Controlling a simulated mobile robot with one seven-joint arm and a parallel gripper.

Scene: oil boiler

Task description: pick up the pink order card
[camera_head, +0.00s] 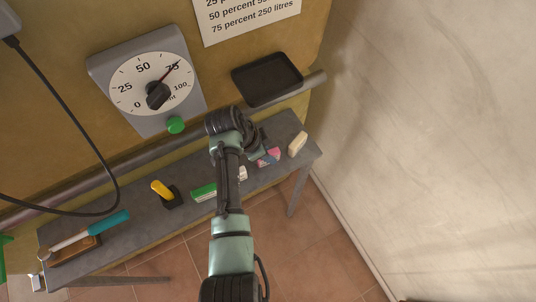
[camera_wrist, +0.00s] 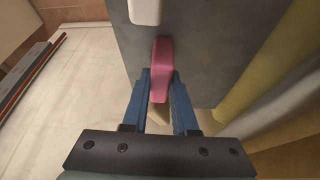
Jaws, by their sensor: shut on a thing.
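The pink order card (camera_wrist: 162,62) is seen from its narrow side in the wrist view, between the two blue fingers of my gripper (camera_wrist: 161,95). The fingers are shut on its near part and its far part sticks out ahead of them. In the head view the pink card (camera_head: 273,154) shows near the right end of the grey bench, partly hidden by my gripper (camera_head: 262,157). I cannot tell whether the card still touches the bench top.
The grey bench (camera_head: 140,205) also bears a cream block (camera_head: 298,144), a green-and-white item (camera_head: 203,192), a yellow-handled item (camera_head: 162,190) and a teal-handled brush (camera_head: 103,230). A dial gauge (camera_head: 130,92), black tray (camera_head: 268,79) and pipe (camera_head: 80,185) are behind. A wall stands at right.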

